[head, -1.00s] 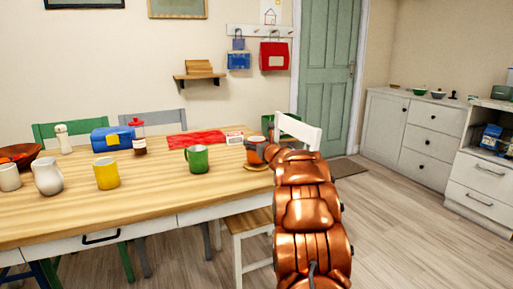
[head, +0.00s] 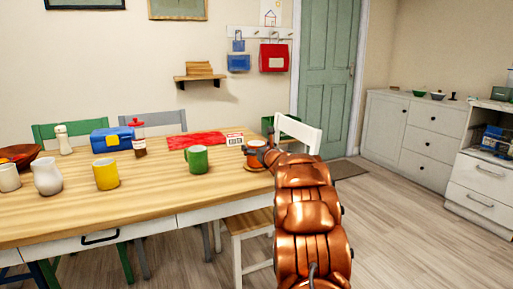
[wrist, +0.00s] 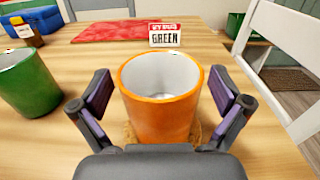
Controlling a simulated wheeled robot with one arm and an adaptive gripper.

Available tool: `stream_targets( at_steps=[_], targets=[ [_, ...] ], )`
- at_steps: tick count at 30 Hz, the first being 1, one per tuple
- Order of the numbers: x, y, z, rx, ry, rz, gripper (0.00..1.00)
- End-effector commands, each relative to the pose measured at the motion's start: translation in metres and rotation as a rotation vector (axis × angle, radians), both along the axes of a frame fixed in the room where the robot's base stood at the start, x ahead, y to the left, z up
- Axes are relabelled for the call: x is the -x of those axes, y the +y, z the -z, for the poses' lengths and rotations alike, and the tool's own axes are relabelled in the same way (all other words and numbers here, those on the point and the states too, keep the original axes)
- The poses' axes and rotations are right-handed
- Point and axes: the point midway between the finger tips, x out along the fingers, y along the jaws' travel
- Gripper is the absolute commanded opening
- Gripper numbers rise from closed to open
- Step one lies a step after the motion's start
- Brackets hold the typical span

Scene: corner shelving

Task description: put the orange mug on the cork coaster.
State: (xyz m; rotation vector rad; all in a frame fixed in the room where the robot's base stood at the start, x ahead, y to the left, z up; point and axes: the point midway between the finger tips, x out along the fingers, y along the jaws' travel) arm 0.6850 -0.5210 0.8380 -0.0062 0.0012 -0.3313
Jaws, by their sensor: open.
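The orange mug (wrist: 160,105) stands upright on the cork coaster (wrist: 131,132), whose edge shows on both sides of its base in the wrist view. In the head view the mug (head: 255,161) is near the table's right end, partly hidden by my gripper (head: 264,155), and the coaster (head: 253,168) shows as a thin edge below it. My gripper (wrist: 160,94) is open, with one finger on each side of the mug and a visible gap between each finger and the mug's wall.
A green mug (wrist: 28,82) stands close on the left. A small lettered block sign (wrist: 164,35) and a red cloth (wrist: 110,31) lie behind. A white chair (wrist: 285,70) is on the right. A yellow mug (head: 107,176) and white jug (head: 47,176) are farther left.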

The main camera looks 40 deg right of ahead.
Motion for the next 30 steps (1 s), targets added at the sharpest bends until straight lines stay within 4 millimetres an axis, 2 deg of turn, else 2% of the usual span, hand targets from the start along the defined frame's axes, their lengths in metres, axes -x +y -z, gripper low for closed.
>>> stream_targets(
  at_steps=[8,11,30],
  targets=[
    [0.000,0.000,-0.005,0.000,0.000,0.000,1.00],
    [0.008,0.002,-0.003,0.001,-0.001,0.000,1.00],
    [0.088,0.030,-0.002,0.002,0.002,0.002,1.00]
  ],
)
